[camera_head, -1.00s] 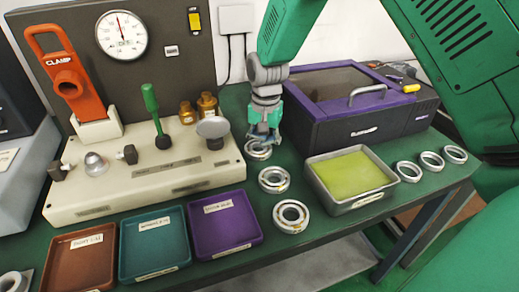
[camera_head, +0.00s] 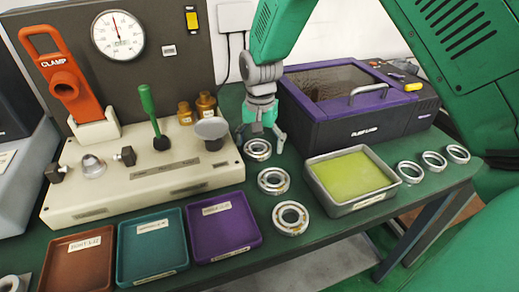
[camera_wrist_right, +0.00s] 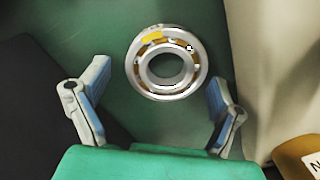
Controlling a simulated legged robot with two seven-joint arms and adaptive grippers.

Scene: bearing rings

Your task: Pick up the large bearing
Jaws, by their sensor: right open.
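Three steel bearings stand in a row on the green table: a far one (camera_head: 258,156), a middle one (camera_head: 264,185) and a near one (camera_head: 278,218). The near one looks largest, but it is also closest to the camera, so I cannot be sure of the sizes. My right gripper (camera_head: 261,145) is open and empty, pointing down at the far bearing. In the right wrist view, one bearing (camera_wrist_right: 166,91) with a yellow mark lies flat on the table, just beyond and between the spread fingers (camera_wrist_right: 155,105), not gripped. My left gripper is not in view.
A metal tray with a yellow-green pad (camera_head: 322,192) stands right of the bearings, with three thin rings (camera_head: 432,168) beyond. A purple-framed box (camera_head: 350,127) is behind. The beige fixture (camera_head: 180,185) and purple tray (camera_head: 225,245) are at left.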

